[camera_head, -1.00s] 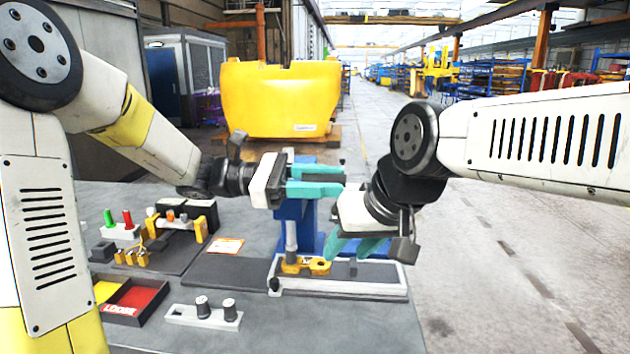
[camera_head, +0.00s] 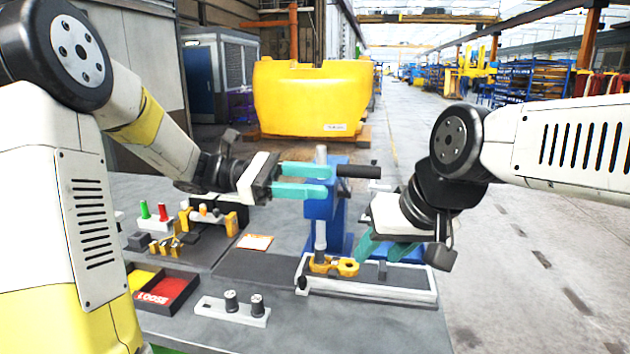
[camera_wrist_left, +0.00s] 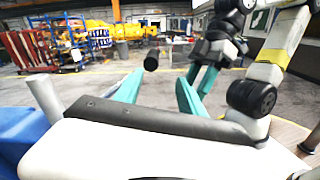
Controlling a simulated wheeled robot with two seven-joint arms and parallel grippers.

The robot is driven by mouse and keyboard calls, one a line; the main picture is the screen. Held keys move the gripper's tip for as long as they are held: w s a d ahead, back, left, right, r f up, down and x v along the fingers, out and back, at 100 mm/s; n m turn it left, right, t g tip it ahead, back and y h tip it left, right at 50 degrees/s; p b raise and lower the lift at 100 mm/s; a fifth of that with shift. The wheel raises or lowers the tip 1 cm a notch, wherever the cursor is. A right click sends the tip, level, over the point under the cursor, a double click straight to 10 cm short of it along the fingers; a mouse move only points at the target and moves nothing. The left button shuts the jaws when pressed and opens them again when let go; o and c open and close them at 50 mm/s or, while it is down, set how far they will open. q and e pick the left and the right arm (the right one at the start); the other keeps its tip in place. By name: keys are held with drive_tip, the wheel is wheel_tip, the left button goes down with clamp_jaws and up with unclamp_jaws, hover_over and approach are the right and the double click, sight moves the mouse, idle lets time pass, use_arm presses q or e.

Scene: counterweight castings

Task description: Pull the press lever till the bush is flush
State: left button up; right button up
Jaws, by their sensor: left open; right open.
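The blue press (camera_head: 322,208) stands on the bench with a silver ram (camera_head: 320,237) pointing down at a yellow casting (camera_head: 346,267). The bush at the ram's foot is too small to make out. The press lever's black handle (camera_head: 358,171) points right, roughly level; it also shows in the left wrist view (camera_wrist_left: 152,60), beyond the fingertips. My left gripper (camera_head: 330,181) is open, its teal fingers left of the handle and not around it. My right gripper (camera_head: 382,250) is open and empty, low and right of the ram, above the press base (camera_head: 400,294).
A grey block with two dark knobs (camera_head: 208,307), a red and yellow tray (camera_head: 137,299) and a fixture with green and red pegs (camera_head: 152,226) sit on the left of the bench. A dark mat (camera_head: 262,267) lies left of the press. The aisle at right is clear.

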use_arm(q)
drive_tip(key=v, duration=0.8)
drive_tip(key=shift+a, duration=0.4)
idle(0.4)
drive_tip(key=shift+w+r, duration=0.1)
drive_tip(key=shift+r, duration=0.05)
drive_tip(key=s+f+m+t+y, duration=0.3)
drive_tip(key=s+f+m+y, duration=0.25)
drive_tip(key=s+y, duration=0.4)
drive_tip(key=s+a+f+m+t+y, duration=0.1)
drive_tip(key=s+a+m+t+y, duration=0.1)
drive_tip(key=a+m+t, duration=0.1)
drive_tip(key=s+a+f+m+t+y, duration=0.1)
drive_tip(key=s+a+m+t+y, duration=0.1)
drive_tip(key=a, duration=0.5)
drive_tip(key=m+t+y, duration=0.1)
drive_tip(key=m+t, duration=0.1)
drive_tip(key=t, duration=0.1)
drive_tip(key=shift+f+y, duration=0.25)
drive_tip(key=shift+y, duration=0.1)
drive_tip(key=shift+s, duration=0.1)
